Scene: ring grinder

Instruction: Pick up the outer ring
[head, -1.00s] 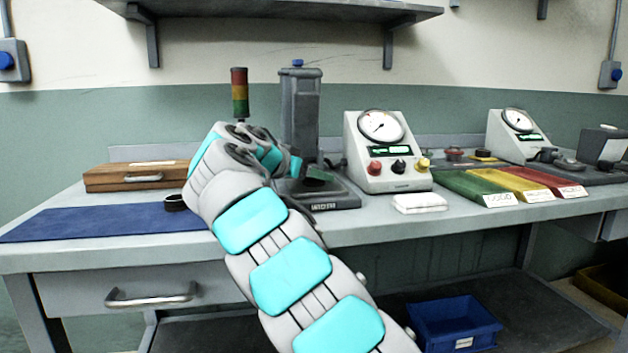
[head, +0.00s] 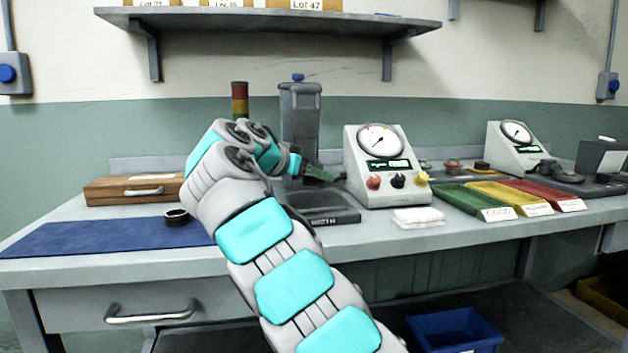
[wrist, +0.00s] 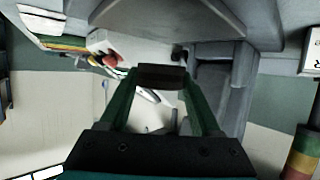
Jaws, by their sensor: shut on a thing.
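My gripper (wrist: 162,85) shows in the wrist view with its green fingers closed on a dark, short ring-like piece (wrist: 162,76), which I take to be the outer ring. In the head view my gripper (head: 322,174) is just above and behind the base of the grey press (head: 300,130), pointing right; the held piece cannot be made out there. Another dark ring (head: 176,217) lies on the blue mat (head: 90,236), left of my arm.
A gauge box (head: 382,165) with knobs stands right of my gripper. A white cloth (head: 418,217) lies in front of it. Green, yellow and red trays (head: 500,200) are further right. A wooden case (head: 133,190) and a signal light (head: 240,98) are at the left.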

